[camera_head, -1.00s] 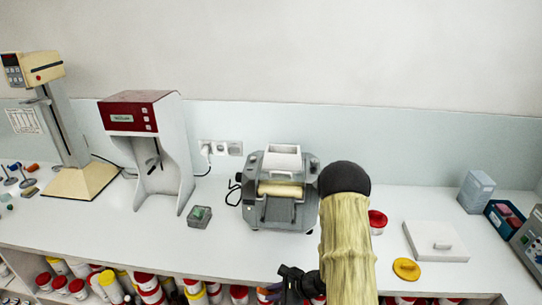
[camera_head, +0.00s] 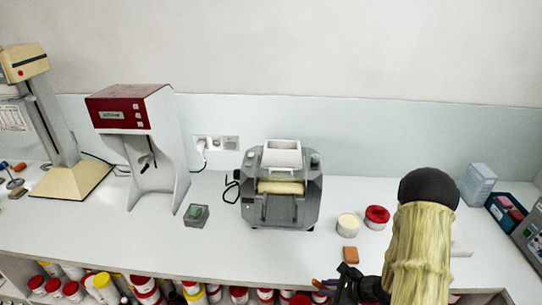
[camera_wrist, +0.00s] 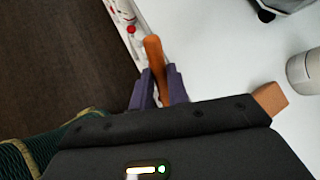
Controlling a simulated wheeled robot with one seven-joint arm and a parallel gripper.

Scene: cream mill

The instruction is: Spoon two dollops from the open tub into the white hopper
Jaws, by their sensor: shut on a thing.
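The open tub (camera_head: 348,224) is a small white pot with a pale cream top, on the bench right of the mill. Its side shows at the right edge of the wrist view (camera_wrist: 304,70). The white hopper (camera_head: 282,155) sits on top of the grey mill (camera_head: 281,210), above a cream roller. My gripper (camera_wrist: 158,75) is shut on an orange-brown handle (camera_wrist: 153,50), over the bench's front edge. In the head view my gripper (camera_head: 334,285) is low, in front of the tub and apart from it. The far end of the handled tool cannot be made out.
A red-lidded tub (camera_head: 377,216) stands right of the open tub. An orange-brown block (camera_head: 350,255) lies in front of it. A red-topped machine (camera_head: 131,110) and a small grey box (camera_head: 196,215) stand left of the mill. Several tubs fill the shelf below.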

